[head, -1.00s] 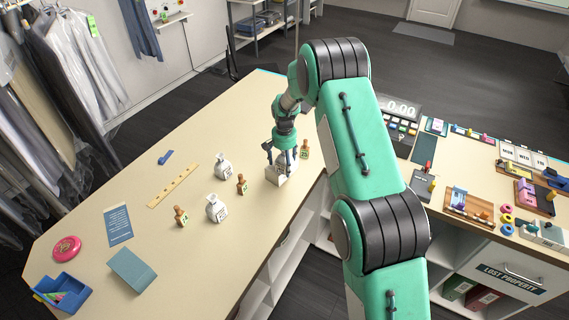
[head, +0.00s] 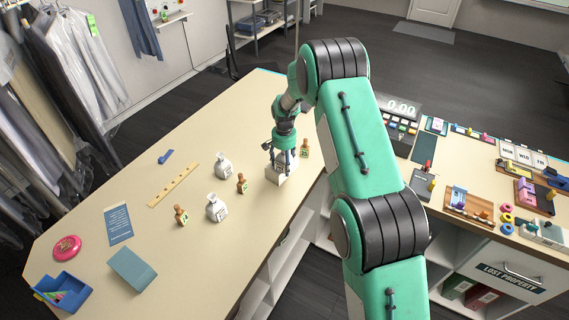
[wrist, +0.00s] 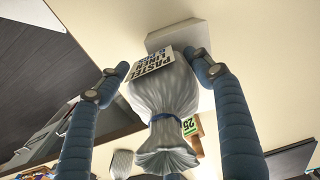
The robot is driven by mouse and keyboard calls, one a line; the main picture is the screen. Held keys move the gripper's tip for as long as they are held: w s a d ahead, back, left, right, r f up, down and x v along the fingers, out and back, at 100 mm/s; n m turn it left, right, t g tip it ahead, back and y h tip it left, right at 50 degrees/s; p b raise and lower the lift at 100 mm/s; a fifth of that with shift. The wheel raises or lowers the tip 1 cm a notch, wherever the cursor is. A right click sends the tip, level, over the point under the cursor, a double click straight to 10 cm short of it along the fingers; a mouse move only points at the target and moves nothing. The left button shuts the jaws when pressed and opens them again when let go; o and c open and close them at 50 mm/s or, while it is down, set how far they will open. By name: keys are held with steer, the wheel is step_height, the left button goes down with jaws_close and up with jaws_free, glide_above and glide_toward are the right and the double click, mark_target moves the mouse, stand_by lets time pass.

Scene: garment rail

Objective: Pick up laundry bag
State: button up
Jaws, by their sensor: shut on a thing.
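The laundry bag (wrist: 165,90) is a pale grey cloth sack with a blue tie round its neck and a printed white label. In the wrist view it sits between the two blue fingers of my gripper (wrist: 160,75), which is shut on it. In the head view my gripper (head: 282,156) points down over the counter, with the bag partly hidden between its fingers. A white block (head: 279,177) shows just below the bag, and also in the wrist view (wrist: 180,34). I cannot tell whether the bag still touches it.
Two similar white bags (head: 223,165) (head: 216,208) stand left on the counter (head: 190,250). Small wooden pieces with green number tags (head: 242,183) (head: 181,215) stand near them, and another (head: 304,149) is close right of my gripper. A wooden strip (head: 174,184) lies farther left.

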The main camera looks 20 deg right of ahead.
mark_target(284, 157)
steer(key=shift+r, duration=0.2)
steer(key=shift+r, duration=0.6)
step_height(284, 157, up, 2)
steer(key=shift+w+b, duration=0.1)
steer(key=shift+b, duration=0.25)
steer(key=s+r+b, duration=0.1)
steer(key=s, duration=1.5)
steer(key=shift+a+r+b, duration=0.2)
steer(key=shift+a+b, duration=0.1)
steer(key=shift+b, duration=0.05)
steer(key=shift+s, duration=0.1)
steer(key=shift+s+r+p, duration=0.1)
steer(key=shift+r+p, duration=0.1)
steer(key=shift+p, duration=0.65)
steer(key=shift+f+n+p, duration=0.1)
steer(key=shift+n+p, duration=0.2)
steer(key=shift+p, duration=0.05)
